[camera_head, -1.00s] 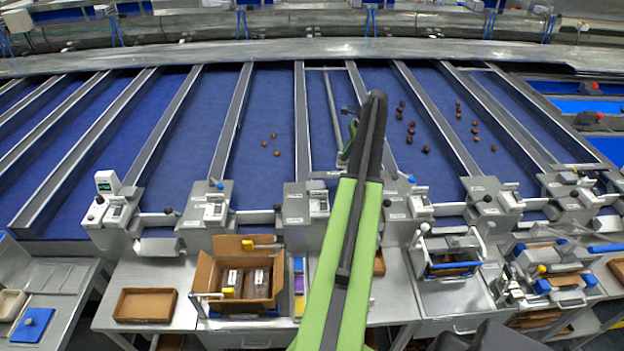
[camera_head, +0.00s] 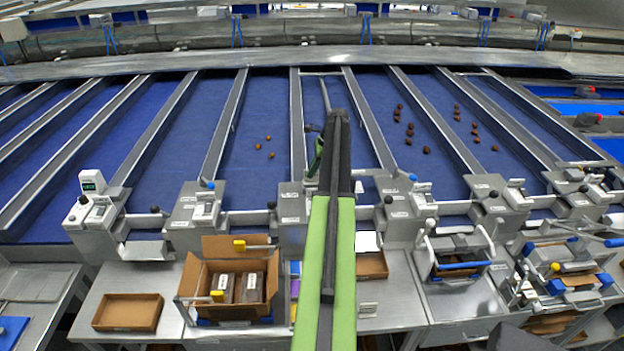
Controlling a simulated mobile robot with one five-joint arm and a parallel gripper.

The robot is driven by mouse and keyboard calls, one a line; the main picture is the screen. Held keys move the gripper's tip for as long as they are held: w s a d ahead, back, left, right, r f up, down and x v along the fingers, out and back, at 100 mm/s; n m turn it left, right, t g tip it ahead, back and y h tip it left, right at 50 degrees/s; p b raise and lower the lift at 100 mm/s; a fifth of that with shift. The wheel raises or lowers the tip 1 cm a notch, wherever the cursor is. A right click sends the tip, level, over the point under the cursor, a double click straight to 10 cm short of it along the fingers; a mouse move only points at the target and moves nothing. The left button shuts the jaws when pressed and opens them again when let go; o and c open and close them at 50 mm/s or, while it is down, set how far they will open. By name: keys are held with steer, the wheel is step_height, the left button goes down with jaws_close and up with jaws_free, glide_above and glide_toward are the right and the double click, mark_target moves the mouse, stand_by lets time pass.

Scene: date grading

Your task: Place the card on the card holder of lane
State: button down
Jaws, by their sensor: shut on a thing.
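My gripper (camera_head: 316,150) shows only in part, as a green and dark piece just left of the upper end of my arm, over the blue lane bed. It is shut; its fingertips and what they hold are mostly hidden behind the arm, so I cannot make out the card's outline. Grey end blocks with small pale plates stand at the near ends of the lanes, such as the block left of my arm (camera_head: 291,215) and the one to its right (camera_head: 396,208). I cannot tell which plate is the card holder. A white flat piece (camera_head: 367,242) lies right of my arm.
An open cardboard box (camera_head: 212,282) with dark packs stands on the bench, left of my arm. A shallow brown tray (camera_head: 128,312) lies further left. Metal dividers (camera_head: 297,125) separate the blue lanes. Brown dates (camera_head: 409,130) lie on some lanes. A handled metal device (camera_head: 455,255) stands right.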

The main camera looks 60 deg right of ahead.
steer(key=shift+f, duration=0.2)
steer(key=shift+f, duration=0.15)
steer(key=c, duration=1.6)
jaws_free()
steer(key=shift+o, duration=0.2)
steer(key=shift+s+r+p, duration=0.1)
steer(key=shift+r+p, duration=0.4)
steer(key=shift+p, duration=0.15)
steer(key=p+v, duration=1)
steer(key=v, duration=0.1)
steer(key=shift+s, duration=0.15)
steer(key=shift+d+r, duration=0.1)
steer(key=shift+d, duration=0.05)
